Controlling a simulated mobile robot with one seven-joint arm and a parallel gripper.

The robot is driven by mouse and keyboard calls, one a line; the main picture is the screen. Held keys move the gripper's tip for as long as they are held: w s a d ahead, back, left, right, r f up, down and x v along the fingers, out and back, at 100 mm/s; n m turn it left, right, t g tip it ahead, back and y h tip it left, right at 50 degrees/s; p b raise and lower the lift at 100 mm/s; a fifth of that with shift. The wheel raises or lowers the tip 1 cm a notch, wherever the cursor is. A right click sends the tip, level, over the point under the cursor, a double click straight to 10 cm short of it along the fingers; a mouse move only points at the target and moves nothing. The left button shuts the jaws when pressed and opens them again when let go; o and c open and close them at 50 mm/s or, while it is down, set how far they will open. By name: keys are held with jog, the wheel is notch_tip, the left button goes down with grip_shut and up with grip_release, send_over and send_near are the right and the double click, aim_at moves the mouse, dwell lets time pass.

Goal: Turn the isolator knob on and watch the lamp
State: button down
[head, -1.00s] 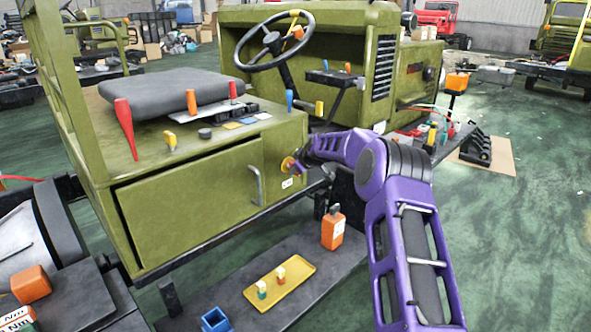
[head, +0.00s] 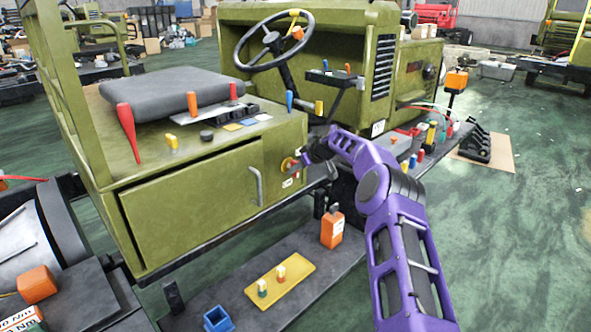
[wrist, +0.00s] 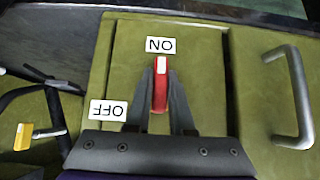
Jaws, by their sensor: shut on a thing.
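The isolator knob is a red handle with a white tip (wrist: 160,84) on the green panel in the wrist view. Its white tip points at the ON label (wrist: 160,45); the OFF label (wrist: 109,111) lies off to the left. The labels appear upside down. My gripper (wrist: 161,78) is shut on the handle, one dark finger on each side. I cannot pick out the lamp in either view.
A metal door handle (wrist: 292,98) stands out beside the knob panel. Below, a dark step (head: 225,282) carries a yellow tray (head: 262,296), an orange bottle (head: 332,230) and a blue box (head: 217,320). The steering wheel (head: 275,40) is above. Green floor is open at the right.

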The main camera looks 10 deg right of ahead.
jog(key=shift+r, duration=0.1)
jog(key=c, duration=0.8)
grip_release()
jog(key=v, duration=1.7)
jog(key=shift+s+r, duration=0.1)
